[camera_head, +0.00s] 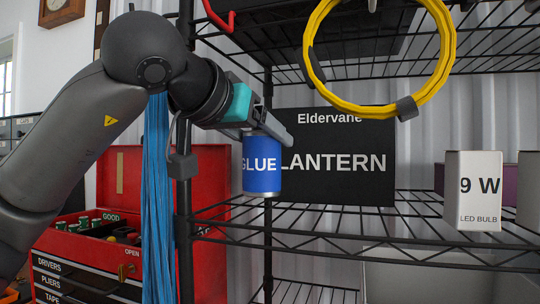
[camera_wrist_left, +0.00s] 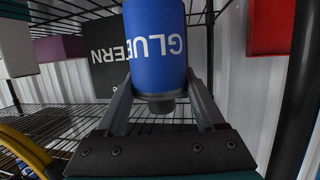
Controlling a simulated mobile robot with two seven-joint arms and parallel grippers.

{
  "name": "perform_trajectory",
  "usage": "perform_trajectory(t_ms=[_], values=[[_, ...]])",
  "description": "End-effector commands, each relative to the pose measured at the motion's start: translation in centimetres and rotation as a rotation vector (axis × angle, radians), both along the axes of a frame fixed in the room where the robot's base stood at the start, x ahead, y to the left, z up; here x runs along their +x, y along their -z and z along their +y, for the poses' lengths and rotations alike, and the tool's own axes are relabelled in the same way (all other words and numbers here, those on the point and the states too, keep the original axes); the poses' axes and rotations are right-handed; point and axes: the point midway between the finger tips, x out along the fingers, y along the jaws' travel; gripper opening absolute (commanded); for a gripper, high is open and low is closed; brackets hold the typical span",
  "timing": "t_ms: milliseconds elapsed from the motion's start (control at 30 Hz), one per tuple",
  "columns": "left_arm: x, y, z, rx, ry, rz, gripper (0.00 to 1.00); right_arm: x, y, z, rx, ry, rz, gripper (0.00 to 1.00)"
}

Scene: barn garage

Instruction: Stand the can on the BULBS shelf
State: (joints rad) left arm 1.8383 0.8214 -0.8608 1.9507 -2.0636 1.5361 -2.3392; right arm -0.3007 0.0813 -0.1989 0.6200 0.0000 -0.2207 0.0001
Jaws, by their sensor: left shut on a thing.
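The can is a blue cylinder (camera_head: 262,168) lettered "GLUE", upright in the head view. My left gripper (camera_head: 280,137) is shut on its upper part, reaching in from the left. In the left wrist view the can (camera_wrist_left: 156,45) sits between the two fingers, upside down in that picture. The can is in front of the black lantern box and appears to hang above the wire shelf (camera_head: 330,217); any gap under it is hard to judge. No BULBS label is readable in these views. My right gripper is not in view.
A black "LANTERN" box (camera_head: 345,180) stands behind the can. A white "9 W LED BULB" box (camera_head: 473,190) stands on the same shelf at right, with bare wire between. A yellow coil (camera_head: 435,75) hangs at the front. Blue strands (camera_head: 157,220) and a red tool chest (camera_head: 212,170) are at left.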

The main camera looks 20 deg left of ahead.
Motion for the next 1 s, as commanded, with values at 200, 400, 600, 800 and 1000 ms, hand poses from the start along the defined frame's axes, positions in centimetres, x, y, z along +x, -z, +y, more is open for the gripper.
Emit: perform_trajectory(t_ms=[200,400,600,800,1000], values=[[1.6,-0.2,-0.3,-0.001,0.001,-0.003,0.00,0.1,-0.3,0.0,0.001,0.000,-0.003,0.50],[2.6,2.0,-0.4,0.001,-0.001,-0.001,0.00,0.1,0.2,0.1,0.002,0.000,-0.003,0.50],[2.5,3.5,-0.4,-0.002,-0.001,-0.005,0.00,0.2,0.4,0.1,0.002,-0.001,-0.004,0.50],[2.5,3.4,-0.5,-0.002,0.000,-0.005,0.00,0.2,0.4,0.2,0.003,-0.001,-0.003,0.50],[2.5,3.8,-0.5,-0.001,-0.001,-0.001,0.80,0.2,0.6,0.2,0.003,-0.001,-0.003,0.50]])
